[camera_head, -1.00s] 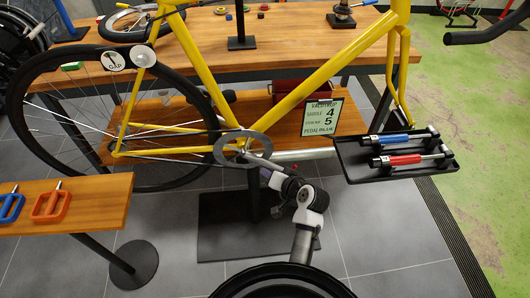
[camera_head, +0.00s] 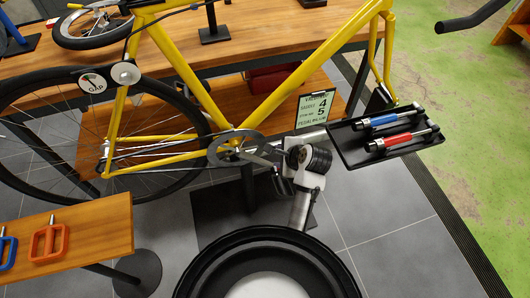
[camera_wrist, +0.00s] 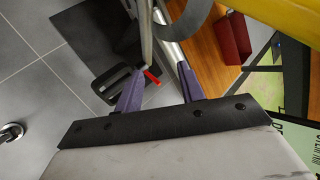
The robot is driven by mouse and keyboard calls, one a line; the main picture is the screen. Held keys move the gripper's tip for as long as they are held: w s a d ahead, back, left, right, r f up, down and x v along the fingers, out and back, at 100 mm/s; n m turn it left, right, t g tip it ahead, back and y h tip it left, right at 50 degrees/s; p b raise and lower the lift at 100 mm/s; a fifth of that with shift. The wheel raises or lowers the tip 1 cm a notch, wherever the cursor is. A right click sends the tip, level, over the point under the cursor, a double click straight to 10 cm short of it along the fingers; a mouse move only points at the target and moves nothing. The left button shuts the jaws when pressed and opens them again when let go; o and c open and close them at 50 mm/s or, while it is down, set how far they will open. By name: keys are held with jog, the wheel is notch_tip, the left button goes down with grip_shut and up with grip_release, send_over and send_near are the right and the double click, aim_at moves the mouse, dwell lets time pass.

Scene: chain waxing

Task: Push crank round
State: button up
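The yellow bike (camera_head: 180,65) stands with its grey chainring (camera_head: 232,148) at the bottom of the frame. The silver crank (camera_head: 258,160) points right and slightly down from it. A black pedal (camera_head: 279,183) shows just below the crank's outer end. My gripper (camera_head: 277,166) is close beside this end, its fingers small and partly hidden. In the wrist view, the two purple fingers (camera_wrist: 158,78) are apart. Silver bars and a small red piece (camera_wrist: 152,77) show at the gap, and the pedal (camera_wrist: 112,86) lies by the left finger. Contact with the crank cannot be told.
A black tray (camera_head: 390,145) with blue and red handled tools stands to the right. A wooden bench (camera_head: 85,235) with pedal-shaped handles is at the left front. A wooden workbench (camera_head: 280,35) is behind the bike.

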jog(key=p+x, duration=0.1)
jog(key=x, duration=1)
jog(key=shift+w+a+f, duration=0.15)
jog(key=shift+a+f, duration=0.1)
jog(key=shift+w, duration=0.1)
jog(key=c, duration=0.4)
grip_shut()
dwell(0.3)
jog(key=shift+o, duration=2)
grip_release()
